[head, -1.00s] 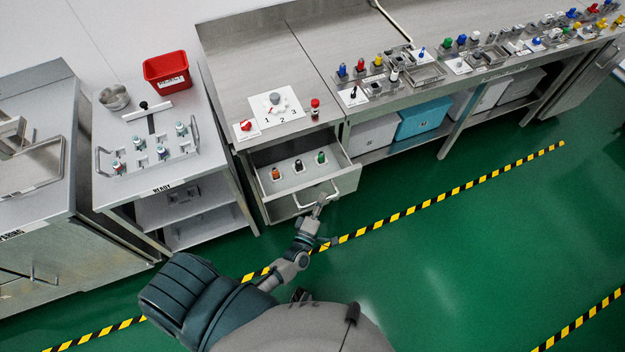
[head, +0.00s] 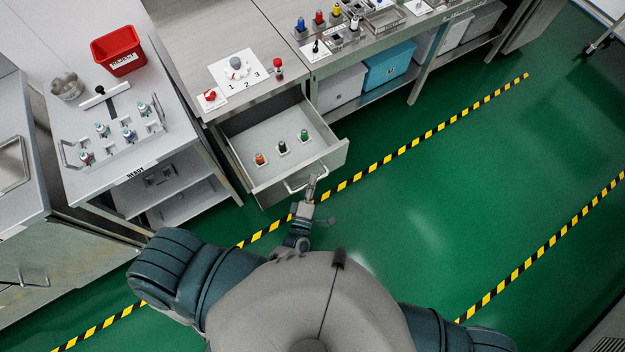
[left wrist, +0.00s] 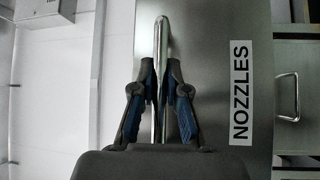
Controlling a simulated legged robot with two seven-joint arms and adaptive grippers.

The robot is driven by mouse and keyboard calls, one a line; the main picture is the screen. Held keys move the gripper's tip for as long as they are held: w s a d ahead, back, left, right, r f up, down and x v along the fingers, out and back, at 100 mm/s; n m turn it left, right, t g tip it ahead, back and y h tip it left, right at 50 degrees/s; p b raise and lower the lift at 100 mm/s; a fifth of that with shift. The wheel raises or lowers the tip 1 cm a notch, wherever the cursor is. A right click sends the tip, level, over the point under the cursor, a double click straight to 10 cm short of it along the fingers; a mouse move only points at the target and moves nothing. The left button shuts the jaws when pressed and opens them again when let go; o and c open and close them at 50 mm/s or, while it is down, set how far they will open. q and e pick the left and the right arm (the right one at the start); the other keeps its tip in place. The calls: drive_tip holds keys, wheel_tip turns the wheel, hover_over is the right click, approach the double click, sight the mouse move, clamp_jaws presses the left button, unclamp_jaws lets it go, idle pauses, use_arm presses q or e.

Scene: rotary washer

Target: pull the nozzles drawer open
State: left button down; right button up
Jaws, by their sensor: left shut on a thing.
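The nozzles drawer (head: 325,160) stands pulled out from under the steel bench in the head view. Three small nozzles, orange (head: 260,158), black (head: 283,147) and green (head: 304,135), stand inside it. Its front carries a NOZZLES label (left wrist: 240,92) in the left wrist view. My left gripper (head: 311,182) is at the drawer's front; in the left wrist view its blue-padded fingers (left wrist: 160,85) are closed around the drawer's bar handle (left wrist: 161,40). My right gripper is not in view.
A bench top with a numbered 1-2-3 dial plate (head: 238,70) is above the drawer. A cart (head: 95,185) with a rack and a red bin (head: 118,50) stands to the left. Green floor with a striped yellow-black line (head: 420,142) is open to the right.

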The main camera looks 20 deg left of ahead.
use_arm(q)
drive_tip(key=c, duration=1.2)
unclamp_jaws()
drive_tip(key=shift+s+a+f, duration=0.1)
drive_tip(key=shift+a+f, duration=0.05)
drive_tip(key=shift+f, duration=0.1)
drive_tip(key=shift+r, duration=0.1)
drive_tip(key=s, duration=0.4)
drive_tip(key=s+f, duration=0.1)
drive_tip(key=s, duration=0.7)
drive_tip(key=shift+d+f, duration=0.3)
drive_tip(key=shift+d, duration=0.05)
drive_tip(key=shift+w+f, duration=0.1)
